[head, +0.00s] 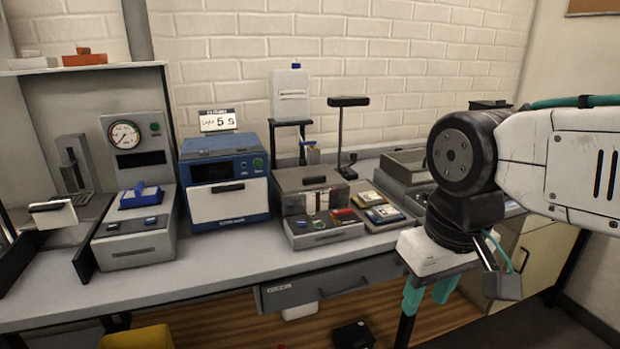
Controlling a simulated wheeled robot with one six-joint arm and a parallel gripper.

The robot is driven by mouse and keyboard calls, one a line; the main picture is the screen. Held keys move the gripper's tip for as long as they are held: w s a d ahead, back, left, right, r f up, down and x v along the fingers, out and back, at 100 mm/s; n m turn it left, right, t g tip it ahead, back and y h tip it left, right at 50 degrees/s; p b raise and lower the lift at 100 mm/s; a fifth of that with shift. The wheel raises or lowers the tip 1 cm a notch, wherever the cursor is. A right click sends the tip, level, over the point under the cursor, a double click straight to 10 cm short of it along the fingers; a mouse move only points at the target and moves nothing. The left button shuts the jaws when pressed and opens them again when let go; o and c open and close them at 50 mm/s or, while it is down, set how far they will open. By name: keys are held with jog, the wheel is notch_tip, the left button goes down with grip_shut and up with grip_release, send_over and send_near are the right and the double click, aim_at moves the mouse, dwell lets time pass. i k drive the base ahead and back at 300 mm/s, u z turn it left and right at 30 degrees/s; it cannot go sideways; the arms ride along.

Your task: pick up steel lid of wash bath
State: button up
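A grey metal box (295,182) stands mid-bench with a flat grey lid-like top and a dark handle (314,180); it may be the wash bath with its steel lid, but I cannot tell for certain. A grey rectangular basin (402,172) stands farther right, partly hidden by my arm. My gripper (428,296) has teal fingers pointing down, apart and with nothing seen between them. It is at the bench's front edge, right of the metal box and away from it.
A blue oven-like unit (226,182), a gauge unit (137,190) and a grey clamp device (72,180) line the bench leftward. A tray with yellow-labelled packs (383,213) lies right of the box. A white container (290,94) stands on a black stand behind. The front strip is clear.

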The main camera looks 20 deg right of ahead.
aim_at(291, 180)
jog(key=z, duration=0.45)
jog(key=i, duration=1)
jog(key=u, duration=0.45)
